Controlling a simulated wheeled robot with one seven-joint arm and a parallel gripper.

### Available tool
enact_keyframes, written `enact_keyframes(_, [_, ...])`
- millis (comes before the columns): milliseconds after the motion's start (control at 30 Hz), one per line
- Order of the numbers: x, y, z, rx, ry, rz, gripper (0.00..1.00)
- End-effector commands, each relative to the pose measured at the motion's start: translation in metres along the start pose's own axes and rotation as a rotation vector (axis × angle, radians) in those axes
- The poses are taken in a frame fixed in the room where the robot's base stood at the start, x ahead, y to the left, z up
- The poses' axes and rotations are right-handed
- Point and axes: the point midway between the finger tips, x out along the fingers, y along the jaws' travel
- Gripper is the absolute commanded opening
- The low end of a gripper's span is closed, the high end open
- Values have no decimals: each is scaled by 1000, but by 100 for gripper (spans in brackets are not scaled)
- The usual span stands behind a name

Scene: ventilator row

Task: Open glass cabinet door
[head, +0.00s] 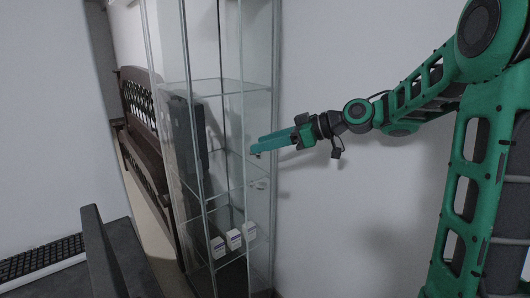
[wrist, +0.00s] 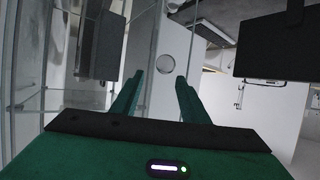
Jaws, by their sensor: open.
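The tall glass cabinet (head: 228,88) stands left of centre in the head view, with clear panes, glass shelves and thin metal edges. I cannot tell for sure from the overlapping panes whether its door stands open. My gripper (head: 256,145) points left at the cabinet's right part, level with the middle shelves. Its teal fingers are apart with nothing between them. In the wrist view my gripper (wrist: 172,77) is also open, with glass panes to its left. A small round disc, perhaps a knob (wrist: 165,64), shows just beyond the fingertips; contact is not visible.
Several small white boxes (head: 234,239) stand on a low shelf of the cabinet. A dark wooden bench (head: 142,110) is behind it. A keyboard (head: 42,258) lies at the lower left. A plain wall (head: 340,60) is behind my arm.

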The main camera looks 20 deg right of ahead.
Motion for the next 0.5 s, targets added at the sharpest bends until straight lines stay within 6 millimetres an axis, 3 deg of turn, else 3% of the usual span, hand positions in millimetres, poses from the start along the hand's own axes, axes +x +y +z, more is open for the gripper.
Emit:
enact_keyframes(67, [-6, 1, -16, -6, 0, 2, 41])
enact_keyframes(500, [6, -75, -72, -6, 0, -2, 41])
